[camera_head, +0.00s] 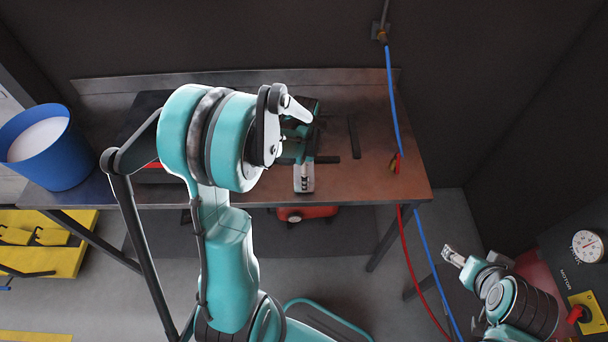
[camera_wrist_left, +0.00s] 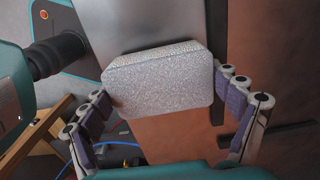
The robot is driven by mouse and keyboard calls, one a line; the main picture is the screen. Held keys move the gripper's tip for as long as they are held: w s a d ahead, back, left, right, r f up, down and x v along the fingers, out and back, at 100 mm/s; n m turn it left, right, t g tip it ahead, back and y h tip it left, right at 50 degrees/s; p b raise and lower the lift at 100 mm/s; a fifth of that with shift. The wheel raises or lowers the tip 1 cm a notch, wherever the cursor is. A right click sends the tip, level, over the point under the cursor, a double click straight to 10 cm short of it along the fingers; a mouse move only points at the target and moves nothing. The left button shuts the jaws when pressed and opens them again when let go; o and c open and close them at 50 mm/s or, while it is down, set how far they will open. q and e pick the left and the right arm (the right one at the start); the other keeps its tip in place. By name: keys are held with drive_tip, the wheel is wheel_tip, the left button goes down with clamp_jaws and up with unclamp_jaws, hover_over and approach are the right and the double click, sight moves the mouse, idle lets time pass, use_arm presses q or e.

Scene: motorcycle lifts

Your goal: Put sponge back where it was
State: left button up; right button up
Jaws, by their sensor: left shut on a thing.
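The sponge (camera_wrist_left: 160,82) is a pale grey, speckled block with rounded corners. In the left wrist view it sits between the two fingers of my left gripper (camera_wrist_left: 168,92), which is shut on it. In the head view the left gripper (camera_head: 303,172) is over the front part of the workbench (camera_head: 365,185), and the sponge cannot be made out there. My left arm hides part of the bench. My right gripper (camera_head: 453,257) is at the lower right, away from the bench; its finger opening is unclear.
A blue bucket (camera_head: 60,165) stands at the bench's left end. A blue hose (camera_head: 392,100) hangs at the right, with a red hose (camera_head: 408,250) below. A dark bar (camera_head: 354,138) lies on the bench. A control panel (camera_head: 575,262) with a gauge stands at lower right.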

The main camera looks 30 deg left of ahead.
use_arm(q)
drive_tip(key=shift+w+f, duration=0.1)
drive_tip(key=shift+f, duration=0.35)
drive_tip(key=shift+f, duration=0.15)
drive_tip(key=o, duration=0.9)
